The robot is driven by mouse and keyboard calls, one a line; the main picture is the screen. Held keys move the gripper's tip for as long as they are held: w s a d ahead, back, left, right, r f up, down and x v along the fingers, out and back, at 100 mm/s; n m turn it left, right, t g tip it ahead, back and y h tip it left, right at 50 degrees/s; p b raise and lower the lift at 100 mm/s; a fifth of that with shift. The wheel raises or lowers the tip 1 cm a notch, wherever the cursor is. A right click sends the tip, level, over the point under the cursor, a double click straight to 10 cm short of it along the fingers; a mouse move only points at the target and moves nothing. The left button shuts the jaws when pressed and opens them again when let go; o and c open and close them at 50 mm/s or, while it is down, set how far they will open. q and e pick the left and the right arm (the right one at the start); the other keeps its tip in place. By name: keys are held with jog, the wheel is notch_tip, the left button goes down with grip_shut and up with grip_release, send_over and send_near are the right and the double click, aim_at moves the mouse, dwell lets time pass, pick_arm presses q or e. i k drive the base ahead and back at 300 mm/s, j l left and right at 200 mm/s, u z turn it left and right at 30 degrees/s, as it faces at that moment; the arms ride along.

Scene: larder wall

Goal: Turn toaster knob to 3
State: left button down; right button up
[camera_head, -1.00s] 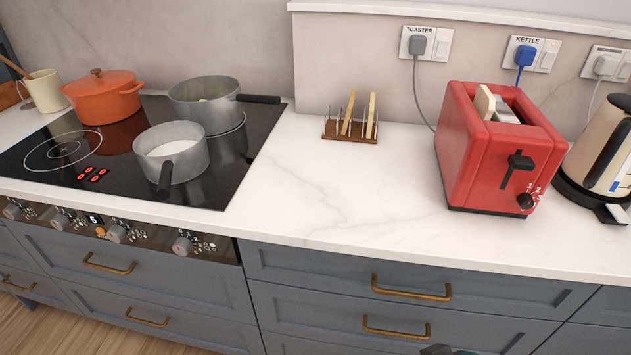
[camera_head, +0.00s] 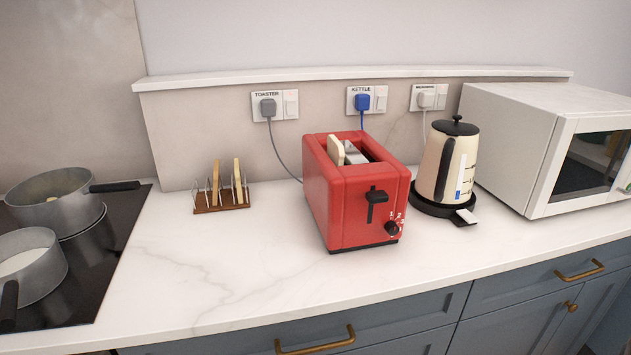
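The red toaster (camera_head: 345,205) stands on the white worktop near the middle of the view. Its black knob (camera_head: 392,228) is low on the front face at the right, with small white numbers beside it. I cannot tell which number the knob points at. The black lever (camera_head: 376,201) is above and left of the knob. A slice of bread (camera_head: 336,150) sticks up from the toaster's slot. Neither of my grippers shows in this view.
A toast rack (camera_head: 221,187) stands left of the toaster. A cream kettle (camera_head: 447,160) on its base and a white microwave (camera_head: 520,140) stand to the right. A hob with pans (camera_head: 54,205) is at the left. The worktop (camera_head: 250,270) in front of the toaster is clear.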

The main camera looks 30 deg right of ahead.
aim_at(392, 227)
jog(key=z, duration=1.45)
